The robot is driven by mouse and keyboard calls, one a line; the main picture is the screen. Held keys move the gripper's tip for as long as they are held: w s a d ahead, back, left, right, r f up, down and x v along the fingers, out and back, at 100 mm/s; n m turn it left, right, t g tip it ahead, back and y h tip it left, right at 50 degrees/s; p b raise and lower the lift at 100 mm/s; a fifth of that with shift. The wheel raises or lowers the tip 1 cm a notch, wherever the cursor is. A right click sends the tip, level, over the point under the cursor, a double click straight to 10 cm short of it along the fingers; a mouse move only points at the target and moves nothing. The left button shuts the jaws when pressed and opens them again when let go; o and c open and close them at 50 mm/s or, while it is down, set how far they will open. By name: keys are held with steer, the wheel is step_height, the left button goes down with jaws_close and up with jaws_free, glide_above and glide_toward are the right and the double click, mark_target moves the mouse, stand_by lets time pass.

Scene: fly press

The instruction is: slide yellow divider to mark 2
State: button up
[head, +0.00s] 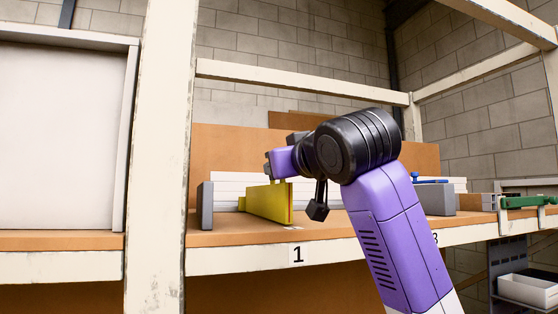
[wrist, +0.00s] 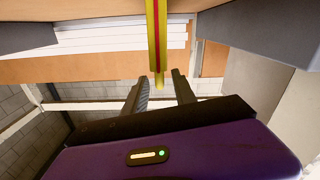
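The yellow divider (head: 268,204) stands upright on the shelf, just behind the mark 1 label (head: 297,254). In the wrist view the divider (wrist: 160,35) is seen edge-on, with a red line along it. My gripper (wrist: 160,82) is open, its two dark fingers apart on either side of the divider's line, with gaps showing; I cannot tell whether they reach around it. The mark 3 label (head: 435,238) shows partly; mark 2 is hidden behind my arm.
Grey blocks stand at the left (head: 205,208) and right (head: 437,200) of the divider's bay. White stacked boards (head: 228,187) lie behind. A cream post (head: 160,150) rises at left. A green clamp-like tool (head: 528,201) is at far right.

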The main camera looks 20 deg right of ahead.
steer(key=shift+w, duration=0.7)
jaws_close()
stand_by(1.0)
